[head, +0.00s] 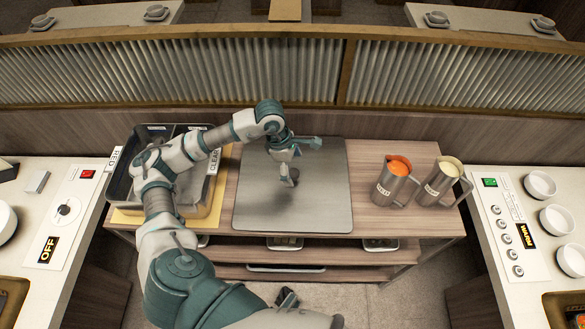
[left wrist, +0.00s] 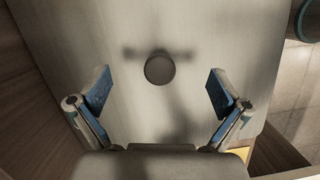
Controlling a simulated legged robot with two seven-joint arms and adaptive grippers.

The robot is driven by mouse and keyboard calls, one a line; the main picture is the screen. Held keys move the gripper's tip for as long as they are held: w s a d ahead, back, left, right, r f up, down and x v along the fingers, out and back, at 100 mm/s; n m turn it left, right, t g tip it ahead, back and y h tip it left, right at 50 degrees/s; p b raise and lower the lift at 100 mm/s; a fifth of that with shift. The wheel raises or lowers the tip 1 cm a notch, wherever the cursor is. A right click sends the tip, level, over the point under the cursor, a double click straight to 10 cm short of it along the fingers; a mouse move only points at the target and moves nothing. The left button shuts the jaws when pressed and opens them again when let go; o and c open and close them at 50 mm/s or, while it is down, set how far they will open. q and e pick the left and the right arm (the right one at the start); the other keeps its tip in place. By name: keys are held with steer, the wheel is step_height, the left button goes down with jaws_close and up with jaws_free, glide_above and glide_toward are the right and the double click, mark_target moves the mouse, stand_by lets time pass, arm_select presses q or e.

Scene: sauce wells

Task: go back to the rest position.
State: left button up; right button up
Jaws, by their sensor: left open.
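My left arm reaches in from the lower left and bends over the steel plate (head: 330,205). My left gripper (head: 297,160) hangs above the plate, apart from it, with its shadow below. In the left wrist view the two blue-padded fingers of the left gripper (left wrist: 160,92) are spread wide, with nothing held. A small round grey-brown disc (left wrist: 160,69) shows beyond the fingers against the plate; I cannot tell what it is. My right gripper is not in view.
A dark bin with labelled compartments (head: 118,190) stands left, partly behind my arm. Two steel jugs, with orange (head: 392,188) and cream contents (head: 438,185), stand right. Side counters carry an OFF panel (head: 48,248) and a WARM panel (head: 526,236) beside white bowls (head: 556,219). A ribbed partition (head: 430,75) closes the back.

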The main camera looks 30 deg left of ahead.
arm_select(q)
step_height(320, 180, up, 8)
steer(key=p, duration=0.5)
steer(key=shift+f, duration=0.1)
stand_by(0.4)
